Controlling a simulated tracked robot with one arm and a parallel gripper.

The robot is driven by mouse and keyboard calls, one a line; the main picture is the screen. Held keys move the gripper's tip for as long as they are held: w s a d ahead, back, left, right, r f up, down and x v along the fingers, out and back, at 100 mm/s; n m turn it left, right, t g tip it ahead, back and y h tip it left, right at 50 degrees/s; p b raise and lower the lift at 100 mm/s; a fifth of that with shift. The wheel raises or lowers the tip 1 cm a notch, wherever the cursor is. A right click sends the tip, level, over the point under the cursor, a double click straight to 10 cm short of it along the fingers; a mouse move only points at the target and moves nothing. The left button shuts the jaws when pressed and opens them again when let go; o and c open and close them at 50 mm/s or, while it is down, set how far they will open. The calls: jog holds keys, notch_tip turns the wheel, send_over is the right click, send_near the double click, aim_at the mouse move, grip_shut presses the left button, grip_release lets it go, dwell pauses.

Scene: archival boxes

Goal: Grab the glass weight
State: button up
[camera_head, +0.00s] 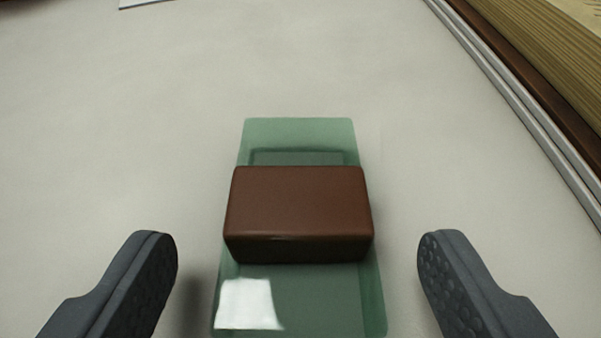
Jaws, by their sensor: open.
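The glass weight shows as a green, see-through glass slab (300,134) with a brown block (298,205) on top across its middle. It lies on the pale surface, its long side running away from me. A white reflection shows on the slab's near left part. My gripper (298,255) is open, with one dark finger to the left of the weight and one to the right. Both fingers are apart from the weight, with a gap on each side. The slab's near end reaches the bottom of the picture.
The pale surface (150,120) is clear around the weight. At the right, a metal rail (530,110) runs along a brown edge and a pale, layered wooden-looking stack (550,45). A thin white piece (140,3) shows at the top left edge.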

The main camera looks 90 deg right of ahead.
aim_at(299, 214)
jog(key=shift+x, duration=1.2)
jog(key=c, duration=1.2)
